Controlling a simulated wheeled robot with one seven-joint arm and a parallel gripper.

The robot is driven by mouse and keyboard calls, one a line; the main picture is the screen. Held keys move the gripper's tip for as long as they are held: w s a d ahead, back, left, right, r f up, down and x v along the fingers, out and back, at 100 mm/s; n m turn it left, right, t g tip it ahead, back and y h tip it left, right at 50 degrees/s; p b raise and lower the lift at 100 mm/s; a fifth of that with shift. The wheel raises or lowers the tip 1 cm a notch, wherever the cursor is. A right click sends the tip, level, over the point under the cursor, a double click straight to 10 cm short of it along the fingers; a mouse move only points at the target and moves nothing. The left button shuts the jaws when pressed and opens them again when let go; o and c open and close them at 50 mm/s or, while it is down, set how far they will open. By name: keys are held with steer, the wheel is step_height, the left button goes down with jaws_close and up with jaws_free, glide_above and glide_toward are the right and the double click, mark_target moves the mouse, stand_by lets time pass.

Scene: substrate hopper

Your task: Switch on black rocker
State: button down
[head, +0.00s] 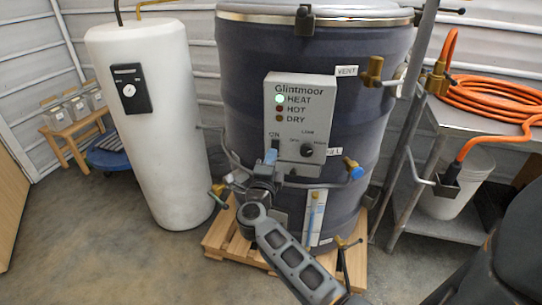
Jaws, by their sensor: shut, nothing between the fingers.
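The grey control panel (298,92), marked Glintmoor, is on the front of the dark hopper drum (240,65). The black rocker (275,144) is small and dark, just under the ON label at the panel's lower left. Its lower part is hidden by my gripper (270,157), and its tilt is too small to tell. My gripper is shut and empty, with its tips at or just in front of the rocker; I cannot tell whether they touch. The HEAT lamp (280,99) glows pale green; the HOT and DRY lamps look dark.
A black knob (306,150) sits right of the rocker. Pipes and a blue-handled valve (353,168) flank the panel's underside. A white tank (150,130) stands left; a metal table (490,119) with orange hose stands right. The drum rests on a wooden pallet (222,240).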

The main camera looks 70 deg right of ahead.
steer(key=s+a+r, duration=0.1)
steer(key=a, duration=0.7)
steer(key=shift+s+a+b, duration=0.15)
steer(key=shift+s+b, duration=0.1)
steer(key=shift+b, duration=0.1)
steer(key=s+a+r+n+t+y, duration=0.1)
steer(key=s+a+n+t+y, duration=0.2)
steer(key=s+a+n+y, duration=0.3)
steer(key=s+a+r+n+t+y, duration=0.2)
steer(key=s+a+n+t+y, duration=0.2)
steer(key=a+n, duration=1)
steer(key=s+a+r+n+t+y, duration=0.1)
steer(key=s+a+n+t+y, duration=0.3)
steer(key=s+a+n+y, duration=0.5)
steer(key=shift+s+a+r+n, duration=0.15)
steer(key=shift+s+a+n, duration=0.9)
steer(key=shift+n, duration=1.45)
steer(key=shift+s+d, duration=0.25)
steer(key=shift+s, duration=0.05)
